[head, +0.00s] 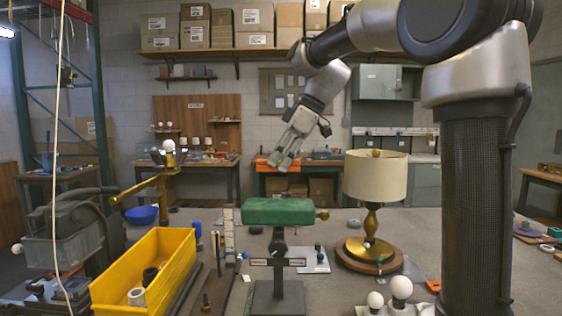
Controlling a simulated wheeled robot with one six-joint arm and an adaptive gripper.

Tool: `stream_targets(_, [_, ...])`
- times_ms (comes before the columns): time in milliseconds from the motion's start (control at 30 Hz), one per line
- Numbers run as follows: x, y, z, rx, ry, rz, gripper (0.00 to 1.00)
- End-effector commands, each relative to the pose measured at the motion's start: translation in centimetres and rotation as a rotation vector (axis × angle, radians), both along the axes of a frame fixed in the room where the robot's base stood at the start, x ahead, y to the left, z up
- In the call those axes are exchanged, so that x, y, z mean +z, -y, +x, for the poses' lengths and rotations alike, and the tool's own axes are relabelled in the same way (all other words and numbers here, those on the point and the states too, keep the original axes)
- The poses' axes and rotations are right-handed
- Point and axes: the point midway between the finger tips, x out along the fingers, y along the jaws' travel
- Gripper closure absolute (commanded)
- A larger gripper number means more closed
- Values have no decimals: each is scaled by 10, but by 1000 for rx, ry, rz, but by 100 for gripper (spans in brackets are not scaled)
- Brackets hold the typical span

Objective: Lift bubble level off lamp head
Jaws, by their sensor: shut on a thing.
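A green lamp head (278,211) lies level on a dark stand in the middle of the bench, with a brass knob at its right end. Its top looks bare. My gripper (283,163) is in the air above the lamp head, pointing down and slightly left, clearly apart from it. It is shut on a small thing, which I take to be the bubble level. The level's shape is hard to make out between the fingers against the orange case behind.
A yellow bin (150,273) with small parts stands front left, beside a brass lamp arm (146,187). A lamp with a cream shade (375,177) stands right of the green head. White bulbs (401,287) sit front right.

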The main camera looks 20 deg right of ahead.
Motion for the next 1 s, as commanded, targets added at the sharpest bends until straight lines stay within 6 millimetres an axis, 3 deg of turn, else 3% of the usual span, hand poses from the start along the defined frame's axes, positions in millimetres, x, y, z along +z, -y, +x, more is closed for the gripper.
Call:
stream_targets(500, [38,0,0,0,0,0,100])
stream_targets(1000, [40,0,0,0,0,0,100])
